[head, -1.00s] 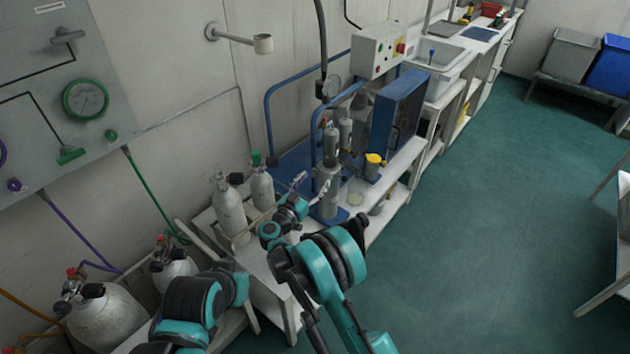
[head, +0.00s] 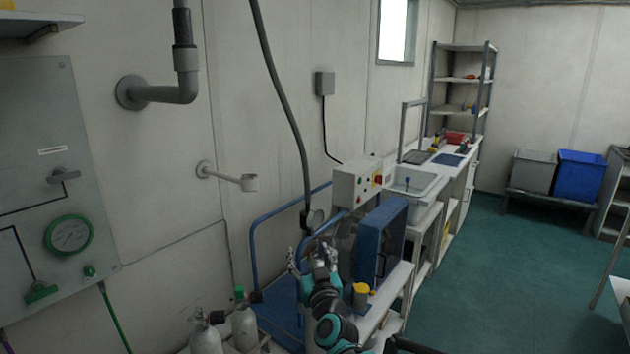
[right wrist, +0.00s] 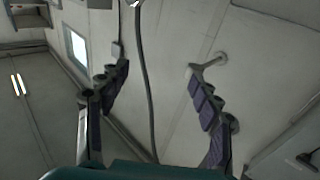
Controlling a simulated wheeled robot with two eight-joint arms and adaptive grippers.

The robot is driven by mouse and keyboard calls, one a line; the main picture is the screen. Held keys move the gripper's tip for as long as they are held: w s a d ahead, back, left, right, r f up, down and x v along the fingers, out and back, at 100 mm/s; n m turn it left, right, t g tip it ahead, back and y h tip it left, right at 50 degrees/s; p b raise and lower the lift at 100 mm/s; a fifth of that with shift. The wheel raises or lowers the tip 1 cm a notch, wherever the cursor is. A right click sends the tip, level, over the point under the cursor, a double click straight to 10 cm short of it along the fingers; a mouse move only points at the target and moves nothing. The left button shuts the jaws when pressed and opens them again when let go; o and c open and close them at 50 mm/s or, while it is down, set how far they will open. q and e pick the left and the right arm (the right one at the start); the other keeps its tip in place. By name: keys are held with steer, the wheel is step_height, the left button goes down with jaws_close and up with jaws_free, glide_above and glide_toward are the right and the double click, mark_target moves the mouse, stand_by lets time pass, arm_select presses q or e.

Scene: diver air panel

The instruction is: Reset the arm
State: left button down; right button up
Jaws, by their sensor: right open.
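My right gripper (head: 312,258) shows in the head view in front of the blue compressor frame, at the end of my teal and black arm. It points upward. In the right wrist view its two fingers (right wrist: 158,82) are spread wide apart with nothing between them. Behind them are the wall and a dark hanging hose. My left gripper and left arm are not in the head view.
A blue compressor unit (head: 380,238) and a control box (head: 358,182) stand close to my right gripper. Two cylinders, one of them grey (head: 205,335), stand at lower left. A dark hose (head: 283,100) hangs nearby. The green floor (head: 500,280) at right is clear.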

steer(key=s+d+f+m+g+h, duration=0.1)
steer(key=s+d+f+g, duration=0.2)
steer(key=s+d+f, duration=0.3)
steer(key=s+d+f+g+h, duration=0.1)
steer(key=s+d+f+g, duration=0.3)
steer(key=s, duration=1.3)
steer(key=s+d+f+m+g+h, duration=0.1)
steer(key=s+d+f+g, duration=0.3)
steer(key=s+d+f, duration=0.4)
steer(key=s+d+h, duration=0.1)
steer(key=s, duration=0.3)
steer(key=shift+d+f+m, duration=0.2)
steer(key=shift+m, duration=0.1)
